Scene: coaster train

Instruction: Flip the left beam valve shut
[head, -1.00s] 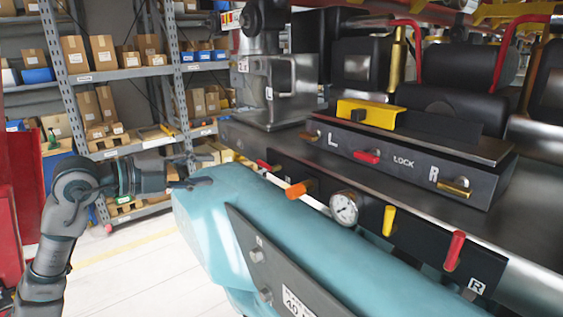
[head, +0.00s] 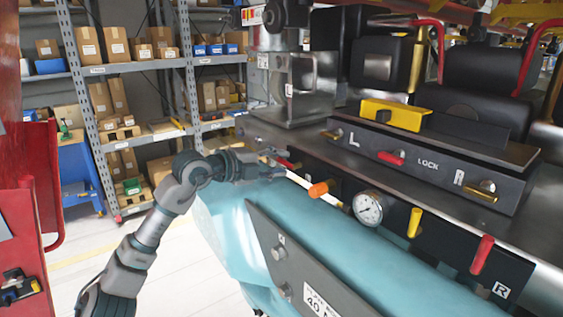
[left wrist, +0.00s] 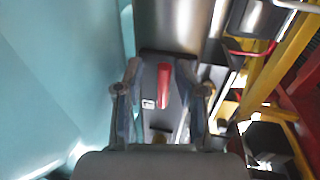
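The left beam valve has a red handle (head: 289,164) at the left end of the dark panel on the beam's front face. In the left wrist view the red handle (left wrist: 163,84) stands between my fingers, beside a small white label. My left gripper (head: 274,162) is open at this handle, with one finger on each side in the left wrist view (left wrist: 165,98). I cannot tell whether the fingers touch it. My right gripper is not in view.
A teal cylinder (head: 350,240) lies below. A L/LOCK/R lever box (head: 420,165) sits above. Shelves (head: 130,70) stand behind.

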